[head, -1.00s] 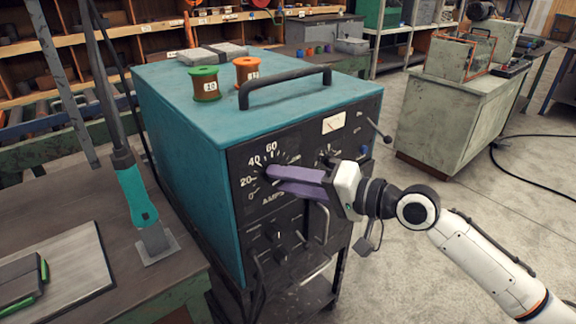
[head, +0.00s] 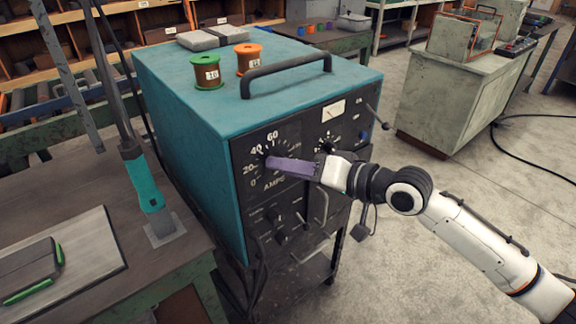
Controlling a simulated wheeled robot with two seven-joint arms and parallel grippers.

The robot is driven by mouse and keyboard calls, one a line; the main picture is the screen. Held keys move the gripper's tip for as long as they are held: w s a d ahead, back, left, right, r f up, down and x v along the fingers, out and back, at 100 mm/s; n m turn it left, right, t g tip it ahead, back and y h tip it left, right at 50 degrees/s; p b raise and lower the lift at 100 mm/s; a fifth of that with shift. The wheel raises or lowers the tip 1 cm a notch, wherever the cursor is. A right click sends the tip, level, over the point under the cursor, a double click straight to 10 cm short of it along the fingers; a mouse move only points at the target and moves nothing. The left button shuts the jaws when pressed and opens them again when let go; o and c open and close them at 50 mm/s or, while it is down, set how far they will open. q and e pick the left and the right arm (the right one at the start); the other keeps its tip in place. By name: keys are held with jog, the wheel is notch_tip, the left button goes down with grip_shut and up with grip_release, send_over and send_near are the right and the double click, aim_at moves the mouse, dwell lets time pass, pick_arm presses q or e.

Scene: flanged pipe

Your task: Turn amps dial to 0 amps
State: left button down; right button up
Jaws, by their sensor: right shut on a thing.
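The teal welding machine (head: 185,120) stands in the middle with its dark control panel facing front right. The amps dial scale (head: 262,147) shows the numbers 0, 20, 40 and 60 on the panel's upper left. My right gripper (head: 268,163) reaches in from the right, its purple fingers at the centre of the amps dial and shut on its knob. The fingers hide the knob and its pointer, so I cannot tell the setting. My left gripper is not in view.
Two wire spools, one green (head: 207,72) and one orange (head: 249,60), stand on top of the machine near its black handle (head: 286,75). A workbench (head: 95,225) is at left. A grey cabinet (head: 462,100) stands at right, with open floor before it.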

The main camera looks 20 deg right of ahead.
jog(key=o, duration=1)
jog(key=shift+o, duration=0.2)
jog(key=b+v, duration=0.1)
jog(key=v, duration=0.9)
jog(key=shift+s+d, duration=0.1)
